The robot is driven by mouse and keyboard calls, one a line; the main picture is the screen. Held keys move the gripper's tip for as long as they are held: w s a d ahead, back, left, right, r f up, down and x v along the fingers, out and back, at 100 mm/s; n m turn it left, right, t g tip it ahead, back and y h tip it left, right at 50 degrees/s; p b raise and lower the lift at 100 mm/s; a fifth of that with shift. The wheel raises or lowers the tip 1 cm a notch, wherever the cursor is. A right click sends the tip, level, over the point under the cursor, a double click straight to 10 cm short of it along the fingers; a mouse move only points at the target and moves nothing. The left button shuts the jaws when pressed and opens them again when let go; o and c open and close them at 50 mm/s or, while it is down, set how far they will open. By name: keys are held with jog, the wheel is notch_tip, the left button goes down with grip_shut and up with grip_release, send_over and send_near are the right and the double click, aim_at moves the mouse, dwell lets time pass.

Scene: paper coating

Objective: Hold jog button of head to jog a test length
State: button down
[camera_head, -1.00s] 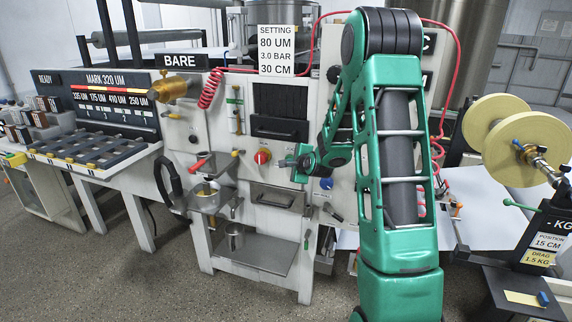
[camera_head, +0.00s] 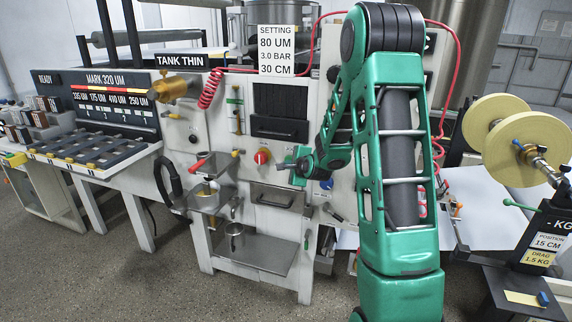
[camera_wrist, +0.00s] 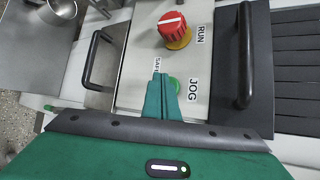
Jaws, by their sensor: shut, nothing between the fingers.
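The green jog button (camera_wrist: 175,86) shows beside the JOG label in the wrist view, partly hidden by my fingertips. My gripper (camera_wrist: 163,80) is shut and empty, with its green fingertips at the button; I cannot tell whether they press it. In the head view my gripper (camera_head: 287,165) is in front of the coating head's panel, just right of the red knob, and the button cannot be made out. The red selector knob (camera_wrist: 173,27) on its yellow base sits beyond my fingertips, between the RUN and SAFE labels. The display (camera_head: 182,60) reads TANK THIN.
Black bar handles stand out on both sides of the panel in the wrist view, one at the left (camera_wrist: 98,60) and one at the right (camera_wrist: 244,58). A setting sign (camera_head: 277,50) reads 80 UM, 3.0 BAR, 30 CM. A paper roll (camera_head: 525,149) stands at the right.

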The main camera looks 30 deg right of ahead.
jog(key=s+a, duration=0.1)
jog(key=a, duration=0.1)
jog(key=s+a, duration=0.2)
dwell(0.7)
dwell(0.7)
jog(key=s+a+r+n+g+y, duration=0.1)
jog(key=s+n+g, duration=0.3)
jog(key=s, duration=1)
jog(key=s+a+r+n+g+y, duration=0.1)
jog(key=s+a+n+g, duration=0.3)
jog(key=s, duration=1.1)
jog(key=s+a+r+n+g+y, duration=0.1)
jog(key=s+a+r+n+g, duration=0.1)
jog(key=s+n, duration=0.7)
jog(key=s+r+g, duration=0.1)
jog(key=s+g, duration=0.1)
jog(key=s, duration=0.4)
jog(key=shift+s+a+n+g, duration=0.25)
jog(key=shift+a+n+g, duration=0.05)
jog(key=shift+g, duration=0.1)
